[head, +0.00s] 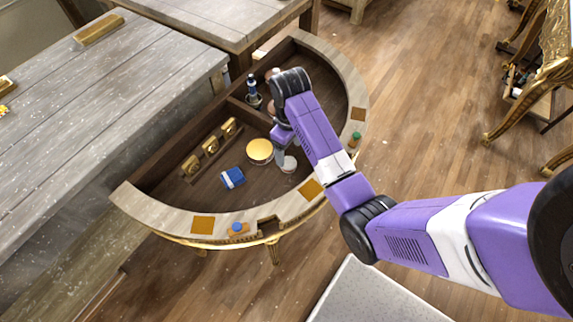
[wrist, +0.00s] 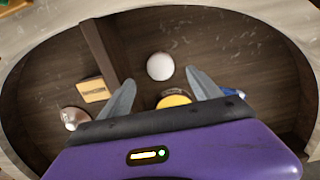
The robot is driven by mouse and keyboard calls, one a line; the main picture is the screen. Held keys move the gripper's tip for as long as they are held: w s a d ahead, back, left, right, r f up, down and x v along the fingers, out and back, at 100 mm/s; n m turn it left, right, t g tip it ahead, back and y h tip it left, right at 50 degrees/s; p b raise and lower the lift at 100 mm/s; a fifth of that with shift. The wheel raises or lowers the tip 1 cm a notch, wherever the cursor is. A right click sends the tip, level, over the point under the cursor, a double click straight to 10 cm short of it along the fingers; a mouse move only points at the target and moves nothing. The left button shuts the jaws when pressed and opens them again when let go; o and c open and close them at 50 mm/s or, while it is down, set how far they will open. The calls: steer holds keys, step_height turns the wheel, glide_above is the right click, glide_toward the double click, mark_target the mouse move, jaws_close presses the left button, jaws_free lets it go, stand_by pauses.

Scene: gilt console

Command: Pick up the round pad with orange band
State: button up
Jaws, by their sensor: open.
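The round pad (head: 260,151) has an orange-yellow top and a pale edge, and lies flat on the dark floor of the half-round console. In the wrist view the pad (wrist: 174,101) shows between my fingers, close to the right one, its near part hidden by my gripper body. My gripper (head: 282,158) is just right of the pad in the head view, pointing down. In the wrist view my gripper (wrist: 163,88) has its fingers spread with nothing held. How far it is above the pad, I cannot tell.
A white round object (head: 289,165) lies close by; it also shows in the wrist view (wrist: 160,66). A blue box (head: 232,178) lies left of the pad. Gold blocks (head: 210,146) line the back. The console's raised rim (head: 166,213) curves around; a divider (wrist: 98,48) crosses inside.

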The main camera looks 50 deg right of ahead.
mark_target(289, 162)
steer(key=shift+f+p, duration=0.5)
steer(key=shift+f, duration=3.3)
steer(key=c, duration=1.4)
